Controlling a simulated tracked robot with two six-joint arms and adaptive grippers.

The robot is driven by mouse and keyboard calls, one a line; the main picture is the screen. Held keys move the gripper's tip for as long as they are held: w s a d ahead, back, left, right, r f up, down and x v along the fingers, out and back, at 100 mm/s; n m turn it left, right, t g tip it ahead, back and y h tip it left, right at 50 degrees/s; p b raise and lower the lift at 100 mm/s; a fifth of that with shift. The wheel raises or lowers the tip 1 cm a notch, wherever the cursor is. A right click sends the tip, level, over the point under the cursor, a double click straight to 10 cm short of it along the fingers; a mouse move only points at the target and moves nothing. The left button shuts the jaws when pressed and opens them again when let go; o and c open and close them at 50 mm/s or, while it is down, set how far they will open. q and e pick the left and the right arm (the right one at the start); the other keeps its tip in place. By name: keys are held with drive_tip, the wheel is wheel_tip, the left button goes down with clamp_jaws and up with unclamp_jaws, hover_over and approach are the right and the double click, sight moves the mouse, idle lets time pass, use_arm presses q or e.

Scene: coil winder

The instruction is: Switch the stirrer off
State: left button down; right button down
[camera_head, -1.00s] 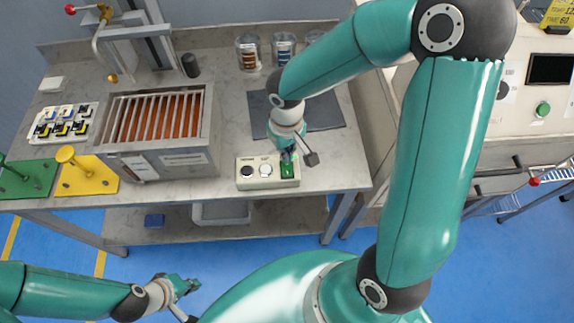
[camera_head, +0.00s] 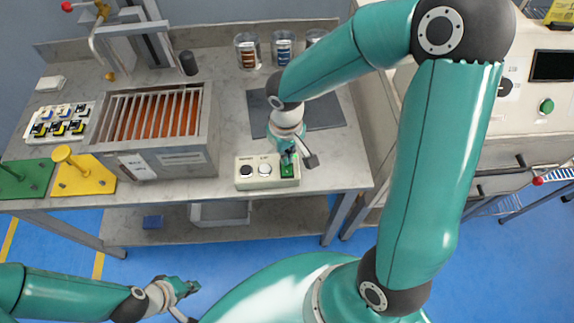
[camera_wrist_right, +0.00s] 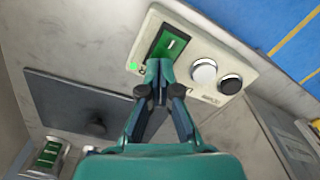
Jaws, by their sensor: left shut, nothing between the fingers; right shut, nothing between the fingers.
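A cream control box (camera_head: 252,172) stands at the front edge of the metal table. It bears a black knob (camera_head: 246,171), a white knob (camera_head: 265,170) and a green rocker switch (camera_head: 288,171). The wrist view shows the rocker switch (camera_wrist_right: 172,42) closely, with a small green lamp (camera_wrist_right: 133,66) lit beside it. My right gripper (camera_head: 288,157) is shut and empty, its fingertips (camera_wrist_right: 158,68) at the switch's near end in the wrist view. Contact cannot be told. My left gripper (camera_head: 188,290) is shut and empty, low, in front of the table.
A metal tank (camera_head: 190,145) with orange plates stands left of the box. A dark mat (camera_head: 325,112) lies behind the box, with glass jars (camera_head: 247,52) farther back. Yellow (camera_head: 90,180) and green (camera_head: 30,178) stands are at the left. A cream machine (camera_head: 520,130) is on the right.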

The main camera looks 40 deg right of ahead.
drive_tip(key=shift+f+b, duration=0.4)
drive_tip(key=shift+r, duration=0.2)
drive_tip(key=shift+r+p, duration=2.55)
drive_tip(key=shift+r, duration=0.85)
